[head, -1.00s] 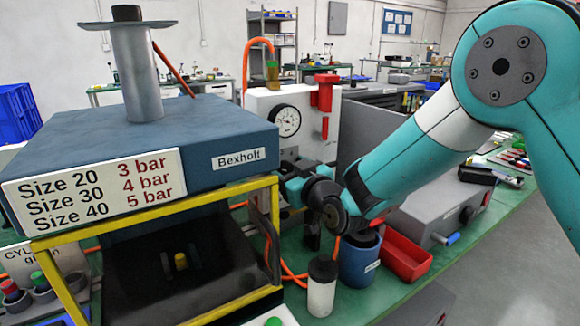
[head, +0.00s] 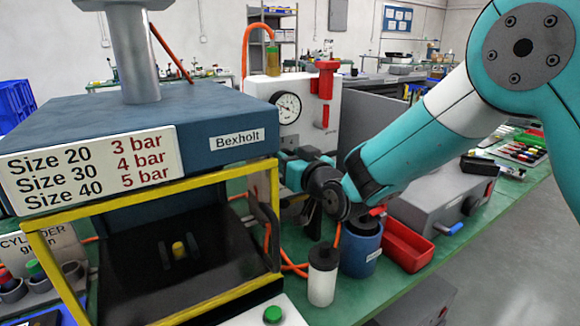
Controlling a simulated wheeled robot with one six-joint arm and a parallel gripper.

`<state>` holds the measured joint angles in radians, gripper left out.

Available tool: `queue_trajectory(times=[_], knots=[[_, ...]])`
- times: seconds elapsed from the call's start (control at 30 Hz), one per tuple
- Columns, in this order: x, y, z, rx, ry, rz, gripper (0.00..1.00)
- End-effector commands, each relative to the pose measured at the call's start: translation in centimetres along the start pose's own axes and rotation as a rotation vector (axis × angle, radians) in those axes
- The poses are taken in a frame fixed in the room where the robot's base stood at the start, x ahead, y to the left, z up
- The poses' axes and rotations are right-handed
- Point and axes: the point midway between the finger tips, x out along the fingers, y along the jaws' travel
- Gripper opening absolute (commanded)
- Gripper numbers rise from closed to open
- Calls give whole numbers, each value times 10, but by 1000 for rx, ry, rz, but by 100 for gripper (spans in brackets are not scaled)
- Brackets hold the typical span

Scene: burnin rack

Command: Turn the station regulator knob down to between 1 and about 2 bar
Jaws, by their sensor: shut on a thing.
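The white station panel (head: 334,112) stands behind the blue press, with a round pressure gauge (head: 288,107) on its front. The gauge has a white face and dark needle, too small to read in bar. My gripper (head: 282,168) is at the panel's lower front, below the gauge, reaching in from the right. It is shut on what appears to be the regulator knob. The knob and fingertips are hidden by my wrist and the press's edge, so the knob's turn cannot be seen.
The blue press (head: 200,115) with its yellow guard frame (head: 180,190) stands close on the left. A blue cup (head: 360,248), a black-topped white bottle (head: 322,275) and a red bin (head: 405,245) stand below my arm. A grey box (head: 440,205) is at right.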

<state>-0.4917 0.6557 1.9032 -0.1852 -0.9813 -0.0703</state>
Motion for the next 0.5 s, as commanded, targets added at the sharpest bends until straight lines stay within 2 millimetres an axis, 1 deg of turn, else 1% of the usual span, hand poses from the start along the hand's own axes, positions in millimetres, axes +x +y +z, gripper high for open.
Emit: queue_trajectory(times=[0.1,0.33,0.37,0.4,0.43,0.47,0.5], knots=[[0,0,0,33,0,0,16],[0,0,0,33,-1,1,16],[0,0,0,33,-1,1,44],[0,0,0,33,-1,1,53],[0,0,0,32,-1,1,60],[0,0,0,32,-1,1,65],[0,0,0,32,-1,1,65]])
